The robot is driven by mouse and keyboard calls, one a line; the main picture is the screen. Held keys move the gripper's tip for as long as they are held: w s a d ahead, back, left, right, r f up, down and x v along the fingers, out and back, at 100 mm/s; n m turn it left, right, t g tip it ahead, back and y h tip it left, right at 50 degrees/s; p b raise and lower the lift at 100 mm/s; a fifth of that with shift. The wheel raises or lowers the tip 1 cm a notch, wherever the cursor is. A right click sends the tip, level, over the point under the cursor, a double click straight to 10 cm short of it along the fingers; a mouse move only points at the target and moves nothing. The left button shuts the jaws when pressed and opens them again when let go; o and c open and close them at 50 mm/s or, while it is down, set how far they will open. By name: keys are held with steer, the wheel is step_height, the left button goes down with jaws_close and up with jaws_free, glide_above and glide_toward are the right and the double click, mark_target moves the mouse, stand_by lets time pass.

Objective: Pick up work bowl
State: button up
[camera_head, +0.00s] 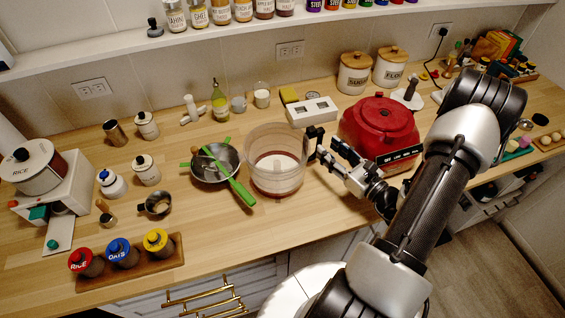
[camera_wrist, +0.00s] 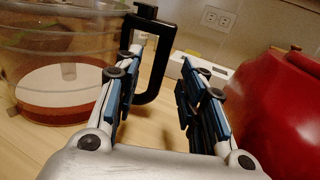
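The work bowl (camera_head: 262,180) is a clear round container with a black side handle, upright on the wooden counter. Something whitish and reddish-brown shows low in it. In the wrist view the bowl (camera_wrist: 60,55) fills the left side. Its black handle (camera_wrist: 166,62) stands beyond the left finger, partly in the gap between the fingers. My gripper (camera_head: 328,151) is at the bowl's right side, by the handle. In the wrist view the gripper (camera_wrist: 166,58) has its two fingers apart, with nothing clamped. I cannot tell if the left finger touches the handle.
A red appliance (camera_head: 378,125) stands close on the right of my gripper. A dark pan (camera_head: 213,168) with a green utensil (camera_head: 238,186) lies left of the bowl. A white box (camera_head: 312,111) is behind. The counter's front is clear below the bowl.

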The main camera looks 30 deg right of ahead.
mark_target(320, 139)
steer(key=w, duration=0.3)
steer(key=w+b, duration=0.1)
steer(key=w, duration=0.1)
steer(key=shift+w+a+r, duration=0.15)
steer(key=shift+a+r, duration=0.05)
steer(key=shift+a, duration=0.05)
steer(key=shift+c, duration=0.2)
jaws_close()
steer(key=shift+r, duration=0.1)
stand_by(0.5)
